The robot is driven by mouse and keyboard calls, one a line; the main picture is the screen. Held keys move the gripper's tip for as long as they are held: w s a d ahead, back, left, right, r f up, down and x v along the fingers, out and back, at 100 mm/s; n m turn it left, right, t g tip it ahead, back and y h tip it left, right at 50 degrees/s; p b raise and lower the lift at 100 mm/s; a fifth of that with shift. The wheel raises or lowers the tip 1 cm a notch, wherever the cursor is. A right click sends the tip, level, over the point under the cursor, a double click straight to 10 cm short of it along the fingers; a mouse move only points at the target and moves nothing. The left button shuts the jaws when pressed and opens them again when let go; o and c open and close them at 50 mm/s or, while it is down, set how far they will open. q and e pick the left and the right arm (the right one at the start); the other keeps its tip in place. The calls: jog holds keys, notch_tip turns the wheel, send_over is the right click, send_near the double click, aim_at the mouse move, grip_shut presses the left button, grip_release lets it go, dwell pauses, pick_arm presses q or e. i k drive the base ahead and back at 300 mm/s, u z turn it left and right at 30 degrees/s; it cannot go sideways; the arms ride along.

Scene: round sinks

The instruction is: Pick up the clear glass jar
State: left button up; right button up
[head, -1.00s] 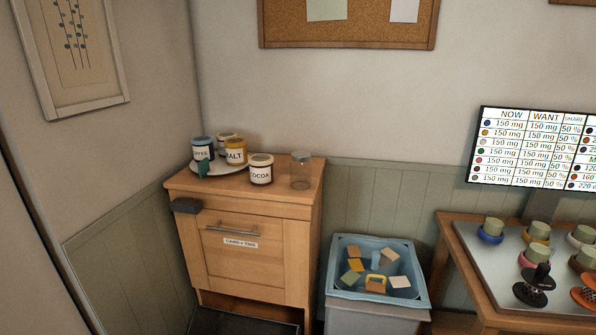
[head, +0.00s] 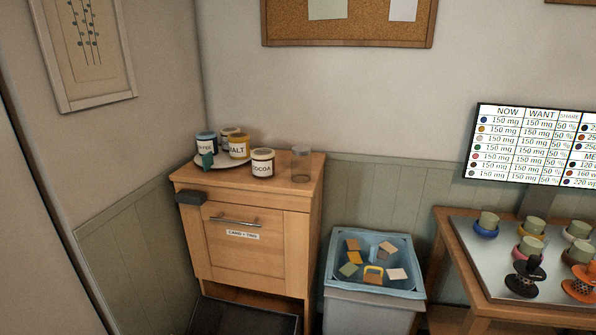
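The clear glass jar (head: 301,164) stands upright near the right edge of the wooden cabinet top (head: 283,189). It looks empty and see-through. The cocoa jar (head: 263,163), white with a dark lid, stands just to its left, with a small gap between them. Neither of my grippers shows in the head view.
Left of the cocoa jar, a round tray (head: 233,163) holds labelled jars, among them a malt jar (head: 239,147). A blue bin (head: 407,293) with coloured blocks stands right of the cabinet. A table (head: 447,231) with stacked pieces is farther right.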

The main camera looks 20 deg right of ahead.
aim_at(300, 158)
jog(key=z, duration=0.05)
jog(key=k, duration=1.2)
jog(key=z, duration=0.65)
jog(key=i, duration=0.55)
jog(key=z, duration=1.05)
jog(key=i, duration=1.6)
jog(key=u, duration=0.7)
